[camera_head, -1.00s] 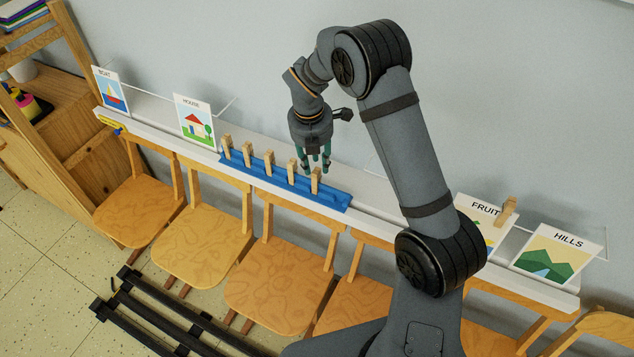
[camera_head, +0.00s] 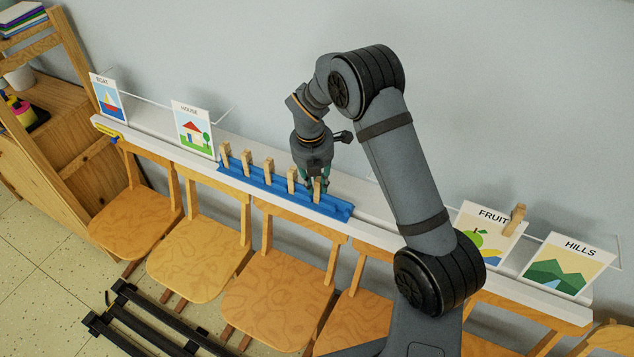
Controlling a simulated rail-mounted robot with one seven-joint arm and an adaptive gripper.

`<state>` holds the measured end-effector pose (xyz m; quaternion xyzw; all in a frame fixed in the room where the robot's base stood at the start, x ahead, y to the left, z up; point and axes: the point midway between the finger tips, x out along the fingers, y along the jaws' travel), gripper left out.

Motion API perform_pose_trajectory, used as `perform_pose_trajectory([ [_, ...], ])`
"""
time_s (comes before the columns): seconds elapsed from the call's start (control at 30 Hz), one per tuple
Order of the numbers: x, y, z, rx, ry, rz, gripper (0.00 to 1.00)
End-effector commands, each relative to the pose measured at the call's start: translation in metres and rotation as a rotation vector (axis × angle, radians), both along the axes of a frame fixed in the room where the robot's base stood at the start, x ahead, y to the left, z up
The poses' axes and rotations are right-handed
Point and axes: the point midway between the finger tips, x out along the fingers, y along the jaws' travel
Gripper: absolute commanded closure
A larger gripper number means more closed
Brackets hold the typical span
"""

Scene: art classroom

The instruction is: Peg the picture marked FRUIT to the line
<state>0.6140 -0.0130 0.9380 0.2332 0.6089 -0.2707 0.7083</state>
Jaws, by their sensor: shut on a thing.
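The FRUIT picture (camera_head: 477,238) stands on the white ledge at the right, partly hidden behind my arm. A wooden peg (camera_head: 515,220) sits at its top right corner, by the line (camera_head: 532,233). Several wooden pegs (camera_head: 268,171) stand upright in a row in the blue rack (camera_head: 279,188) on the ledge. My gripper (camera_head: 317,186) points down at the rack's right end and is shut on the rightmost peg (camera_head: 318,191). That peg still stands at the rack, and the fingers partly cover it.
The HILLS picture (camera_head: 565,266) is right of FRUIT. The HOUSE (camera_head: 193,130) and BOAT (camera_head: 108,98) pictures are at the left. The white ledge (camera_head: 372,212) runs along the wall, with wooden chairs (camera_head: 265,287) in front. A wooden shelf (camera_head: 75,135) stands at far left.

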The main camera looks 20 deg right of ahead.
Motion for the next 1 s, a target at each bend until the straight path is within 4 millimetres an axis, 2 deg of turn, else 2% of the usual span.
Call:
perform_pose_trajectory([
  [0.27, -0.001, -0.002, 0.004, -0.002, 0.002, -0.002, 0.94],
  [1.0, 0.0, -0.002, 0.045, -0.001, 0.0, -0.001, 0.94],
])
